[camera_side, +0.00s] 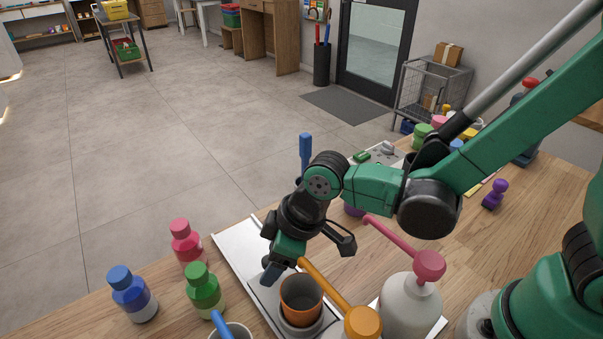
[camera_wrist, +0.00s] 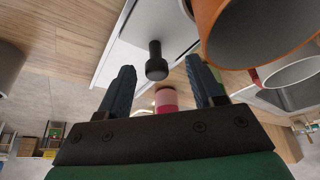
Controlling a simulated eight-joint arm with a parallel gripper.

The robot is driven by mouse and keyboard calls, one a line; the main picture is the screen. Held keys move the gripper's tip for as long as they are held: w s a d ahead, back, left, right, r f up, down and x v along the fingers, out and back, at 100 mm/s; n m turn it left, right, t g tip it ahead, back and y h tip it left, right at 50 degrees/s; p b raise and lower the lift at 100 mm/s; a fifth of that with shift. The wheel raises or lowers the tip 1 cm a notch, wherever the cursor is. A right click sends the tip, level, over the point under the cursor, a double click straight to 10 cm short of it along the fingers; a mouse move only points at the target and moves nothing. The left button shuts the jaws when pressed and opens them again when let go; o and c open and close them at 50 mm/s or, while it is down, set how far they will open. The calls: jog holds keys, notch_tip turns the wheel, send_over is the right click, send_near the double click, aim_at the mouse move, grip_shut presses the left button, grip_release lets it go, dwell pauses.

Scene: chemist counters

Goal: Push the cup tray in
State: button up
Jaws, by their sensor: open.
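In the side view the white cup tray (camera_side: 235,247) lies on the wooden counter, partly hidden by my gripper (camera_side: 272,272) and an orange cup (camera_side: 301,296). The cup stands close to the right of my gripper. In the wrist view a black knob (camera_wrist: 156,62) sticks out from a white panel (camera_wrist: 135,58), which seems to be the tray. The knob shows between the two fingers of my gripper (camera_wrist: 162,84), which are apart and hold nothing. I cannot tell whether they touch the knob. The orange cup (camera_wrist: 255,35) is large at upper right there.
Pink (camera_side: 187,245), blue (camera_side: 133,294) and green (camera_side: 204,290) bottles stand left of the tray. An orange-handled item (camera_side: 325,283) and a white bottle with a pink pump (camera_side: 408,303) crowd the right. A cup (camera_side: 238,331) shows at the bottom edge.

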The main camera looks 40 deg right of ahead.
jog(key=shift+v, duration=2.75)
jog(key=d+r+m+t+h, duration=0.3)
jog(key=d+m, duration=0.6)
jog(key=d, duration=0.7)
notch_tip(320, 180, up, 2)
jog(key=shift+s+t, duration=0.45)
jog(key=shift+t, duration=0.05)
